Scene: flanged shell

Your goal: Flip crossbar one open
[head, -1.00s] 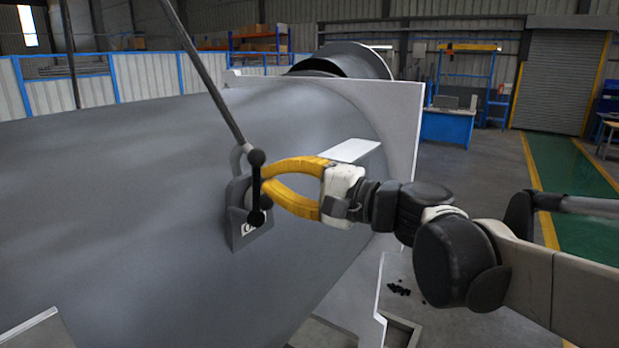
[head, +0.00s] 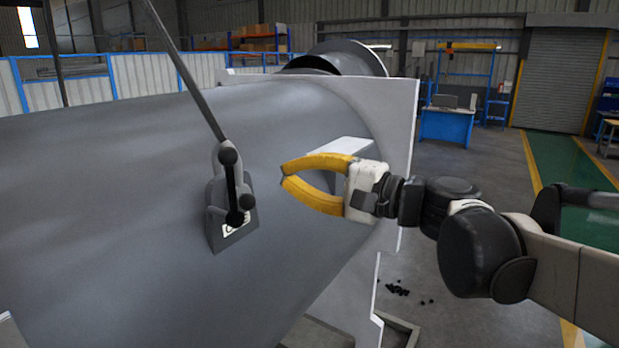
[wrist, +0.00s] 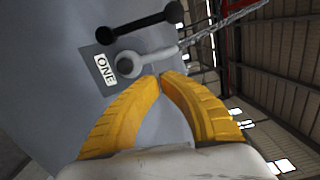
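The crossbar (head: 231,187), a black bar with a ball at each end, stands nearly upright in the head view. It sits in front of a grey shackle and cable end on a plate (head: 226,240) fixed to the large grey shell. In the wrist view the crossbar (wrist: 140,24) lies above the shackle (wrist: 150,60), and the label on the plate reads ONE (wrist: 105,70). My gripper (head: 283,176) is right of the crossbar, apart from it and empty. Its yellow fingers (wrist: 161,76) bow outward, with the tips almost touching.
A taut steel cable (head: 185,70) rises up and left from the shackle. A pale ledge (head: 340,148) sticks out of the shell behind my gripper. The shell's pale flange (head: 402,130) stands behind my wrist. Open floor lies to the right.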

